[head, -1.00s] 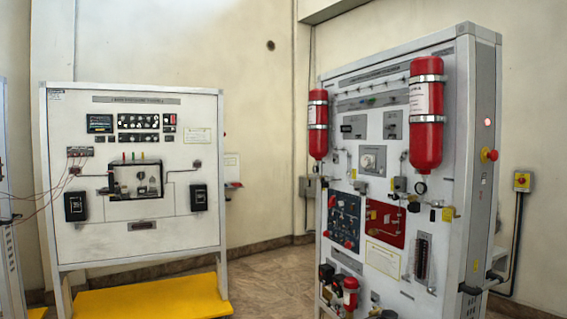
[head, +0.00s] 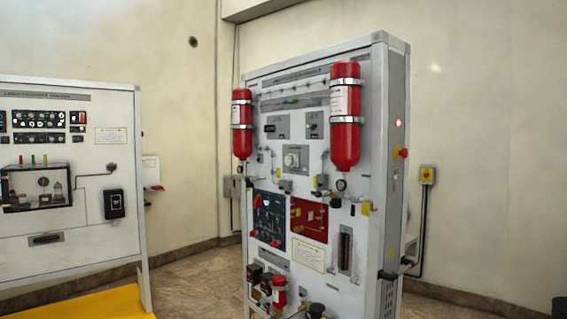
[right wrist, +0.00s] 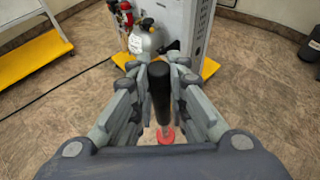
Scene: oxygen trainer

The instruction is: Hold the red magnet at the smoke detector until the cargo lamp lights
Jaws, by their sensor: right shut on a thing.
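The red magnet shows in the right wrist view as a red round end (right wrist: 165,135) below a black rod-like handle (right wrist: 160,90). My right gripper (right wrist: 159,72) is shut on the handle, with a finger on each side. The magnet is held in the air above the floor, apart from the panels. In the head view a tall white panel (head: 318,262) with two red cylinders stands right of centre. I cannot pick out the smoke detector or the cargo lamp on it. My left gripper is not in view.
Another white panel (head: 85,257) with a yellow base (head: 90,303) stands at the left. In the right wrist view a black cable (right wrist: 70,82) lies on the floor. The floor between the panels is open.

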